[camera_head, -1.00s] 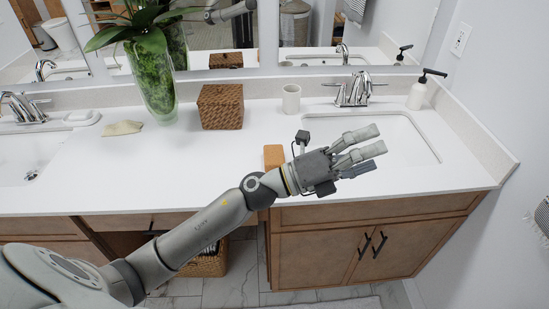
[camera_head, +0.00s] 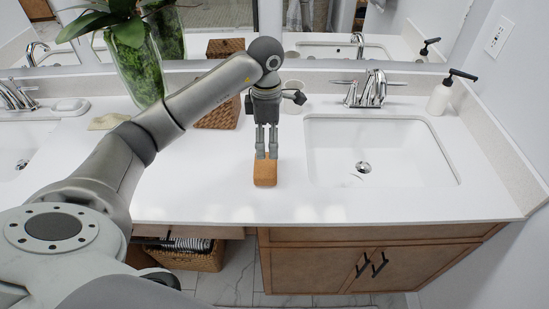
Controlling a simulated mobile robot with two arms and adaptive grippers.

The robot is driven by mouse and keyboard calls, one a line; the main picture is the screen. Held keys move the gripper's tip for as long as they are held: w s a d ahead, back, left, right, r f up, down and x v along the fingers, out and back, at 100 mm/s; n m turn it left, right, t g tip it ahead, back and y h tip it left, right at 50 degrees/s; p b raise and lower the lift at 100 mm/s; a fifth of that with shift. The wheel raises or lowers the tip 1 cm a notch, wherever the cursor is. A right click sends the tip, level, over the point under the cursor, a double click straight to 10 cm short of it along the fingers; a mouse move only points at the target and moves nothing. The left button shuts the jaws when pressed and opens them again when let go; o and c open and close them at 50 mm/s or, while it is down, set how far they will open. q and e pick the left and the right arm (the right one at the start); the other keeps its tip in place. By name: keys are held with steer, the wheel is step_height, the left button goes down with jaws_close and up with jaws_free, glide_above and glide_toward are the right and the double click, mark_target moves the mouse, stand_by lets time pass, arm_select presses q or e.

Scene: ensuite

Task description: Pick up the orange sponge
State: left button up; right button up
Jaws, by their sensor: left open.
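The orange sponge (camera_head: 265,174) lies on the white counter, just left of the right-hand sink. My left gripper (camera_head: 266,154) points down over the sponge's far end, with its fingers apart. The fingertips are at or just above the sponge's far edge; I cannot tell whether they touch it. My left arm reaches in from the left, across the counter. My right gripper is not in view.
The right sink (camera_head: 380,150) with its faucet (camera_head: 372,88) and a soap dispenser (camera_head: 442,97) are to the right. A woven box (camera_head: 222,112), partly hidden, a cup (camera_head: 291,98) and a glass vase with a plant (camera_head: 140,72) stand behind. The counter (camera_head: 200,190) is clear left of the sponge.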

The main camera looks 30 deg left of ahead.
arm_select(q)
steer(key=p, duration=0.1)
glide_above(265, 164)
steer(key=f, duration=0.4)
steer(key=shift+s+d+f, duration=0.1)
steer(key=shift+s+d, duration=0.1)
steer(key=shift+w+f, duration=0.15)
steer(key=shift+f, duration=0.1)
steer(key=shift+f+p, duration=0.4)
step_height(265, 164, down, 4)
steer(key=shift+a+r+p, duration=0.15)
steer(key=shift+r+p, duration=0.05)
steer(key=shift+p, duration=0.65)
steer(key=shift+w+f, duration=0.1)
steer(key=shift+f, duration=0.35)
steer(key=c, duration=0.6)
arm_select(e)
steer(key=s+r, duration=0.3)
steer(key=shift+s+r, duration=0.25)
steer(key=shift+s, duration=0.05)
